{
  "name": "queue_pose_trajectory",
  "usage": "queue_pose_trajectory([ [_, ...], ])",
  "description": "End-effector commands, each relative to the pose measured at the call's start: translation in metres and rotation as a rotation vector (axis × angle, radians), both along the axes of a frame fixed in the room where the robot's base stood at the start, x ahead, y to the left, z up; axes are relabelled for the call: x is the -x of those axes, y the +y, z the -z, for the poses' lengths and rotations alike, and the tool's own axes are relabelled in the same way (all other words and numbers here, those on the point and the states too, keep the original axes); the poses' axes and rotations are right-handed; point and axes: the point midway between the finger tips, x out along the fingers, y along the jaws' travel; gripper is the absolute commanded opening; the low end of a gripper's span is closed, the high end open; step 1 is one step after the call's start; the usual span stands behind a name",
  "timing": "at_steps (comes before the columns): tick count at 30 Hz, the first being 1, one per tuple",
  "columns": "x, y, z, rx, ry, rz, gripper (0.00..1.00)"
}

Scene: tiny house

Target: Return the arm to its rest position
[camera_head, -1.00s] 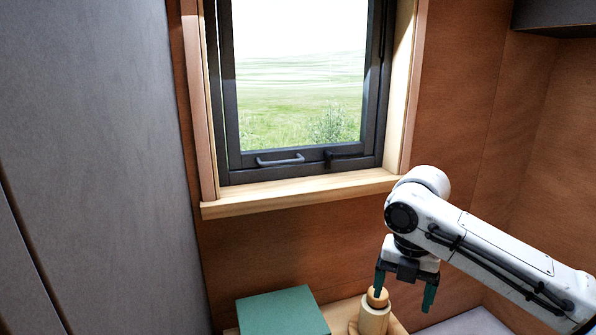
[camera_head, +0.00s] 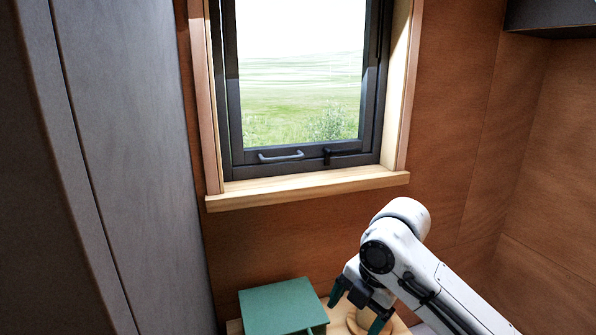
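My gripper (camera_head: 358,312) is at the lower middle of the head view, at the end of my white arm. Its two teal fingers are spread apart and point down and to the left. It is open, with nothing seen held. A light wooden, rounded object (camera_head: 362,321) shows just below and behind the gripper, partly hidden by it. I cannot tell whether the fingers touch it.
A green box-like object (camera_head: 282,306) stands left of the gripper on a light wooden surface (camera_head: 337,326). Behind are a wooden wall and a window with a protruding sill (camera_head: 307,189). A tall grey panel (camera_head: 140,170) fills the left side.

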Motion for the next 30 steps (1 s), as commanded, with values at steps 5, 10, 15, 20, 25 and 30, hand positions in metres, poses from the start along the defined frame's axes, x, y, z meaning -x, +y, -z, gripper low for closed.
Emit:
queue_pose_trajectory([
  [5,0.021,0.037,0.023,-0.167,0.032,0.229,0.83],
  [10,0.045,0.048,0.049,-0.305,0.100,0.523,0.83],
  [15,0.078,0.040,0.086,-0.396,0.201,0.853,0.83],
  [20,0.121,0.016,0.129,-0.428,0.300,1.189,0.83],
  [25,0.183,-0.026,0.176,-0.394,0.381,1.570,0.83],
  [30,0.262,-0.081,0.214,-0.296,0.400,1.951,0.83],
])
